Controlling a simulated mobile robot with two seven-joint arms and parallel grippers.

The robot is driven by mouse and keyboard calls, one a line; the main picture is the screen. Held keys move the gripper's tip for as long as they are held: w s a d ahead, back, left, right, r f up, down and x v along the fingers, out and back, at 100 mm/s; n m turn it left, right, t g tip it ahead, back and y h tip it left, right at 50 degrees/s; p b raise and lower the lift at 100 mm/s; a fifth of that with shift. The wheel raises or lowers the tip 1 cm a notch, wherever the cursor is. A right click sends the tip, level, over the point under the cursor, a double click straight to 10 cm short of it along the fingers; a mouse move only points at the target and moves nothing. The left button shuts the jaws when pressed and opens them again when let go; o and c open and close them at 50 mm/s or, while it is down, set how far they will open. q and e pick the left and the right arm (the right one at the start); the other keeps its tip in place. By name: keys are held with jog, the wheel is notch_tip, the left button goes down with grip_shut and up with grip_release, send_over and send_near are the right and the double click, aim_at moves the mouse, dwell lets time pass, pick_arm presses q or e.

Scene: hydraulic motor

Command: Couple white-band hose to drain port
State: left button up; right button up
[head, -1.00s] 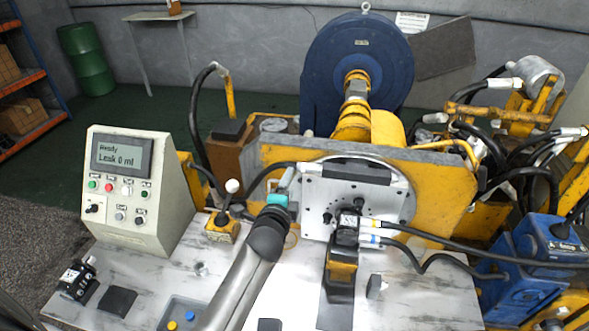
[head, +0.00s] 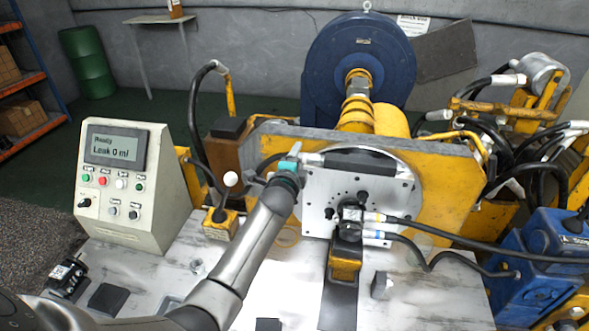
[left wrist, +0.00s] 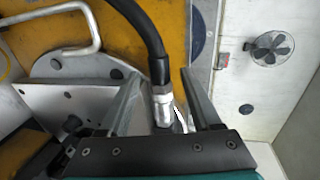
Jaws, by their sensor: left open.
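I cannot tell which opening is the drain port. My right gripper is out of view.
A control box (head: 125,185) with a screen reading "Leak 0 ml" stands at the left of the bench (head: 285,285). A yellow frame (head: 440,190) and blue housing (head: 358,65) rise behind. A blue unit (head: 540,255) stands at the right.

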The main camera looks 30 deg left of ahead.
pick_arm(q)
jog(key=shift+w, duration=0.3)
dwell(0.6)
grip_shut()
dwell(0.4)
dwell(1.1)
